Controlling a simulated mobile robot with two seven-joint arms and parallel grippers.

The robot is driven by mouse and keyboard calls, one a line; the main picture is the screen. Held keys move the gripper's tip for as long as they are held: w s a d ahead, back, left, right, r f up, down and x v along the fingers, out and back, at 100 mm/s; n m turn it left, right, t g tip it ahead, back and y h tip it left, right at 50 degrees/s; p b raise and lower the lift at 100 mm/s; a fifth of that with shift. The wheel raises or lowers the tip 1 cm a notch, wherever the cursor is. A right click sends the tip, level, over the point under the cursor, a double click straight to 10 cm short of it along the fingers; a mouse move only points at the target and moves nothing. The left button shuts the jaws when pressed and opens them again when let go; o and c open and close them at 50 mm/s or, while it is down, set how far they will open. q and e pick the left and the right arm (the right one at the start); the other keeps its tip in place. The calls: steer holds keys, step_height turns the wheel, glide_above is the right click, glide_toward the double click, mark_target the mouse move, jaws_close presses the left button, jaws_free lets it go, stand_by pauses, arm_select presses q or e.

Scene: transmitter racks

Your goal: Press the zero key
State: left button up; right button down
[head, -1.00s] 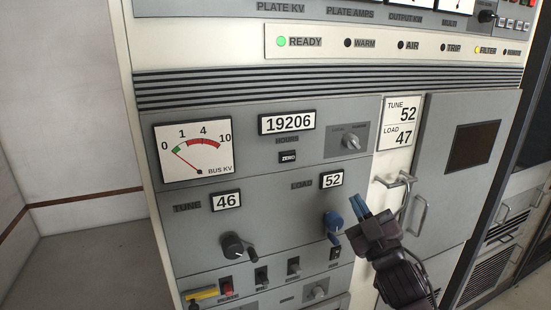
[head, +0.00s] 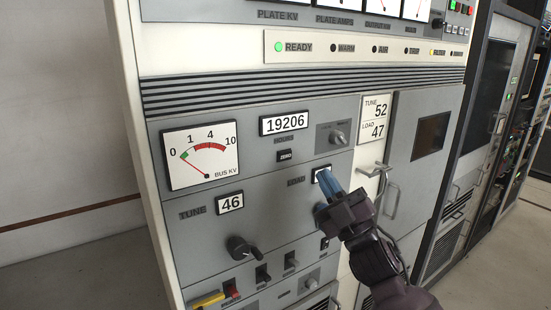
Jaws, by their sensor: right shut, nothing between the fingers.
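The zero key (head: 285,156) is a small black key with white lettering on the grey panel. It sits just below the hours counter (head: 285,123), which reads 19206. My right gripper (head: 328,183) has blue fingertips that are shut and empty. It is to the right of and below the zero key in the picture, apart from it, and its fingertips cover most of the load readout. Whether the fingertips touch the panel I cannot tell. My left gripper is not in view.
The bus kV meter (head: 201,154) and the tune readout (head: 230,203) are on the panel's left. A rotary switch (head: 337,137) is right of the zero key. A door handle (head: 379,178) sticks out beside my right gripper. The tune knob (head: 242,247) projects lower down.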

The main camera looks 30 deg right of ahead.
mark_target(285, 156)
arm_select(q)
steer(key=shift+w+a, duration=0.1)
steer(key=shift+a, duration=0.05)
arm_select(e)
steer(key=shift+s+a+r+n+y, duration=0.1)
steer(key=shift+s+a+n+y, duration=0.15)
steer(key=shift+n+y, duration=0.3)
steer(key=shift+s+a+r+n+y, duration=0.1)
steer(key=shift+a+n+y, duration=0.25)
steer(key=shift+y, duration=0.3)
steer(key=shift+w, duration=0.1)
arm_select(q)
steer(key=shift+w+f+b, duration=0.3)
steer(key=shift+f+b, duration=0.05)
steer(key=shift+b, duration=0.4)
arm_select(e)
steer(key=shift+w+a, duration=0.2)
steer(key=shift+w, duration=1.95)
steer(key=shift+w+a, duration=0.15)
steer(key=shift+w, duration=2)
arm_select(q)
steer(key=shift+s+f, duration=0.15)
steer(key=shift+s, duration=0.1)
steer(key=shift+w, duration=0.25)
arm_select(e)
steer(key=shift+w, duration=0.2)
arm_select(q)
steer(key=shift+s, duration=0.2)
arm_select(e)
steer(key=shift+w, duration=0.25)
